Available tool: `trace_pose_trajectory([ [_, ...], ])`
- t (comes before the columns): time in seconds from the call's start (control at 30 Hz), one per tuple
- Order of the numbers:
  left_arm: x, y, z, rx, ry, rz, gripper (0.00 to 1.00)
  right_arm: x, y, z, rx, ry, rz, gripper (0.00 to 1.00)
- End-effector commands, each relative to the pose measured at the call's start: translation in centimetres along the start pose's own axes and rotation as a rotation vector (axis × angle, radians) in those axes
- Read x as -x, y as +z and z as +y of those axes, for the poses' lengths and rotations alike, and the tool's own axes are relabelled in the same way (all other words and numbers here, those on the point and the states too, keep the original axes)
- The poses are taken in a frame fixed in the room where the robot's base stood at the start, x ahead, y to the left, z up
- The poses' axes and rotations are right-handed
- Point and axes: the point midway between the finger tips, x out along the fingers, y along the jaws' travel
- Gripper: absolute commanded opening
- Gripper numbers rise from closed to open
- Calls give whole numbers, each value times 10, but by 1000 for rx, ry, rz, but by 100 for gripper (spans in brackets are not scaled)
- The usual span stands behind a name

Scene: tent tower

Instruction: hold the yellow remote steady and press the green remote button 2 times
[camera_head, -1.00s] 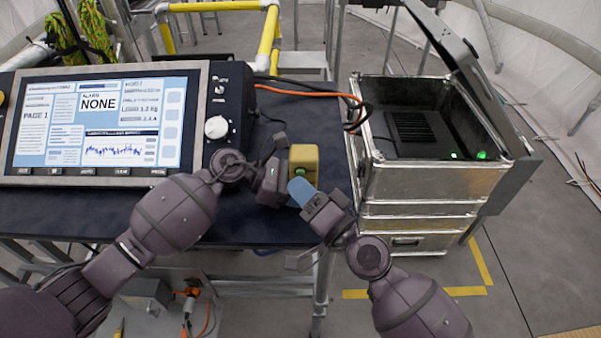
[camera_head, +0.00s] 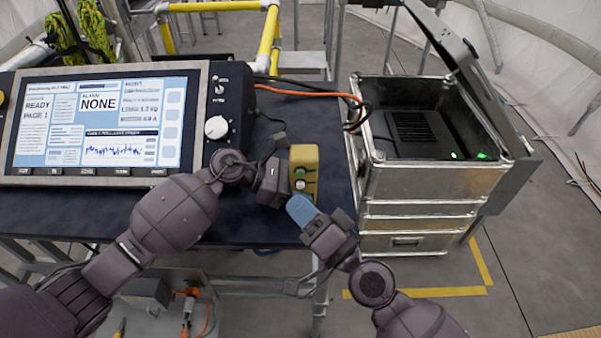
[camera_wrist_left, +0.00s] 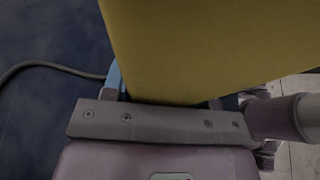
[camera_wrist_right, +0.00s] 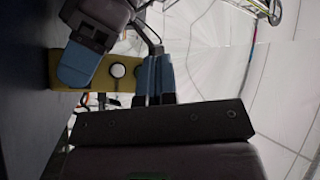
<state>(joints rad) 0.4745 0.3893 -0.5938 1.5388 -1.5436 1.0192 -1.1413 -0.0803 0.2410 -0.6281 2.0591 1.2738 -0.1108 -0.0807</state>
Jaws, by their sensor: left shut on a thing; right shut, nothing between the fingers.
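The yellow remote (camera_head: 304,160) stands over the right end of the dark table in the head view. A green button (camera_head: 299,171) and a pale button below it show on its face. My left gripper (camera_head: 276,180) is shut on the remote from its left side. The remote's yellow body (camera_wrist_left: 200,50) fills the upper left wrist view. My right gripper (camera_head: 300,210) is shut and empty, its blue fingertips just below the buttons in the head view. The right wrist view shows the closed fingers (camera_wrist_right: 155,78) beside the remote (camera_wrist_right: 125,80); contact cannot be told.
A large monitor panel (camera_head: 100,120) reading READY, PAGE 1 and ALARM NONE stands at the left on the table (camera_head: 150,212). An open metal case (camera_head: 415,180) stands close on the right. Orange and black cables (camera_head: 310,94) run between them behind the remote.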

Motion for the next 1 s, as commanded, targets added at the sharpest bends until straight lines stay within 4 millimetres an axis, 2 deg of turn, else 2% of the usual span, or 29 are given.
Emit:
trace_pose_trajectory([
  [0.3,0,0,0,0,0,0,19,13,10,-10,0,-1,0,0],
  [0.97,0,0,0,0,0,0,19,13,10,-10,0,-1,0,0],
  [1.0,0,1,0,-1,0,-1,59,13,10,-10,0,-1,0,0],
])
